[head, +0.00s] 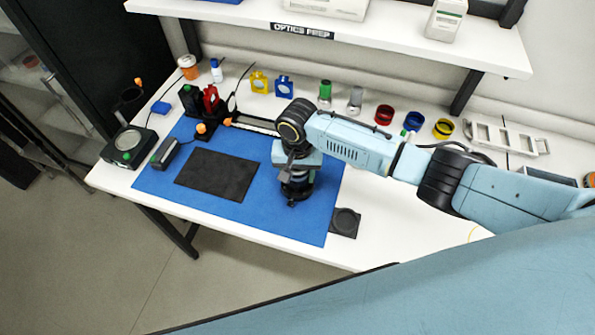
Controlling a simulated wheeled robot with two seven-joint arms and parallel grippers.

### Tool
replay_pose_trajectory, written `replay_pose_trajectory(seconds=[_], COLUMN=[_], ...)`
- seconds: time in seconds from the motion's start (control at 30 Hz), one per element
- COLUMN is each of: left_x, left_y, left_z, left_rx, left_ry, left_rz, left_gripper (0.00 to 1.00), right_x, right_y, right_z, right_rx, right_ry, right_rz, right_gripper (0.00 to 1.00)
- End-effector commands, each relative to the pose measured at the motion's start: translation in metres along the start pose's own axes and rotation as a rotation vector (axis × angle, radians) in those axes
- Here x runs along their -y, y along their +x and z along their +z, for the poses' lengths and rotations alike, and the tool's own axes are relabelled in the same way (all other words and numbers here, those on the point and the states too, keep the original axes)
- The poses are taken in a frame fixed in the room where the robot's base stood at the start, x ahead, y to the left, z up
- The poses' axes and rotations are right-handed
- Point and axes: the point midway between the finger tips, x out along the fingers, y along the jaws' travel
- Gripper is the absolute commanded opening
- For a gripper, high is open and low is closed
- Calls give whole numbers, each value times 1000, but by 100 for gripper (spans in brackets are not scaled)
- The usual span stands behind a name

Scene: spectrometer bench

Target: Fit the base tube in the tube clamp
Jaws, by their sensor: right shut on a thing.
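My right gripper (297,188) points down over the right part of the blue mat (230,222). It is shut on a dark, round piece (298,194), which appears to be the base tube. The gripper and wrist hide much of this piece. A small dark knob shows low at its front, close to the mat. I cannot tell whether this belongs to the tube clamp, or whether the tube sits in a clamp. My left gripper is not in view.
A black pad (216,175) lies bare on the mat. Red (384,114) and yellow (443,128) rings and a white rack (508,138) stand behind my arm. A shelf (400,40) overhangs the back.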

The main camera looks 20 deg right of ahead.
Motion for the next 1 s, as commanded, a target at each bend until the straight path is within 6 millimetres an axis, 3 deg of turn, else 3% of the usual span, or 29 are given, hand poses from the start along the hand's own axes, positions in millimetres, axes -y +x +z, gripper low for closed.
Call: replay_pose_trajectory(seconds=[0.43, 0.47, 0.63, 1.0], left_x=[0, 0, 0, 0], left_y=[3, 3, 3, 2], left_z=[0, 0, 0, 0], left_rx=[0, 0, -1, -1], left_ry=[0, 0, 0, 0], left_rz=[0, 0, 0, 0], left_gripper=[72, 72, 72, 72], right_x=[0, 0, 0, 0], right_y=[5, 5, 5, 0], right_z=[0, 0, 0, 0], right_rx=[-1, -1, 0, -1], right_ry=[0, 0, 0, 0], right_rz=[0, 0, 0, -1], right_gripper=[25, 55, 77, 78])
